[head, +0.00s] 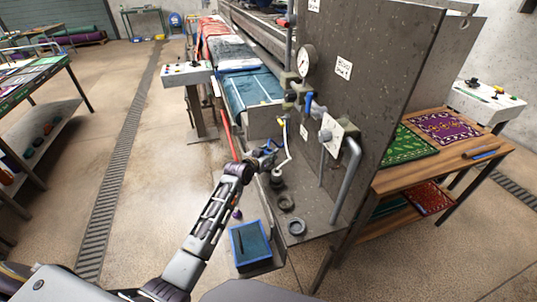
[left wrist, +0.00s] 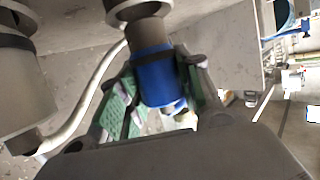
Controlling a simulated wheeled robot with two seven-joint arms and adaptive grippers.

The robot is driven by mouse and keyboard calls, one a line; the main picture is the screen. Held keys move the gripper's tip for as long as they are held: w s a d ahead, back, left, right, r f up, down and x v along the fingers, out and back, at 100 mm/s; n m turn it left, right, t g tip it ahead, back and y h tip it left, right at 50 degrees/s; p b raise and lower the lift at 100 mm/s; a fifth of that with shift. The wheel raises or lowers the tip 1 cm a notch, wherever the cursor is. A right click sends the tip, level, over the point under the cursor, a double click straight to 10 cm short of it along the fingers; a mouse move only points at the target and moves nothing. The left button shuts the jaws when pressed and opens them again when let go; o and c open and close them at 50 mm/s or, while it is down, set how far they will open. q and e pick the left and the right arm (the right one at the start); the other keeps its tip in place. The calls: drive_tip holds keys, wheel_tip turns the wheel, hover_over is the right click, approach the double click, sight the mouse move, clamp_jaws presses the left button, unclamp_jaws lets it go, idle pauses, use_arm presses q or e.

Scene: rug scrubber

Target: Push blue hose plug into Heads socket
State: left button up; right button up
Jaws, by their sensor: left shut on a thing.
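My left gripper (head: 264,156) reaches in from the left to the side of the grey machine panel. In the left wrist view its green-padded fingers (left wrist: 157,92) are shut around the blue hose plug (left wrist: 154,76). A grey metal fitting with a dark ring (left wrist: 130,12) stands directly above the plug and in line with it. I cannot tell whether the plug is seated in it or just touching. Another grey fitting (left wrist: 22,85) hangs at the left. No socket label is readable, so I cannot tell which one is Heads. My right gripper is not in view.
A pale hose (head: 287,148) curves down beside the gripper. A pressure gauge (head: 306,60) and valves sit on the panel above, and a thick grey pipe (head: 347,185) stands to the right. Loose rings (head: 296,226) lie on the ledge. A blue tray (head: 250,245) is below.

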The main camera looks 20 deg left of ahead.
use_arm(q)
drive_tip(key=shift+f, duration=0.4)
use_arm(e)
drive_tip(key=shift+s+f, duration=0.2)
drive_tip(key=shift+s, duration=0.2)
use_arm(q)
drive_tip(key=shift+f+b, duration=0.55)
drive_tip(key=shift+f, duration=0.2)
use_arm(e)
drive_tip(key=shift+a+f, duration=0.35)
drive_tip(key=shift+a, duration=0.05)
use_arm(q)
drive_tip(key=o, duration=1.2)
drive_tip(key=shift+v, duration=3.25)
drive_tip(key=shift+s+a+r, duration=0.2)
drive_tip(key=shift+s+r, duration=0.05)
drive_tip(key=shift+s, duration=0.4)
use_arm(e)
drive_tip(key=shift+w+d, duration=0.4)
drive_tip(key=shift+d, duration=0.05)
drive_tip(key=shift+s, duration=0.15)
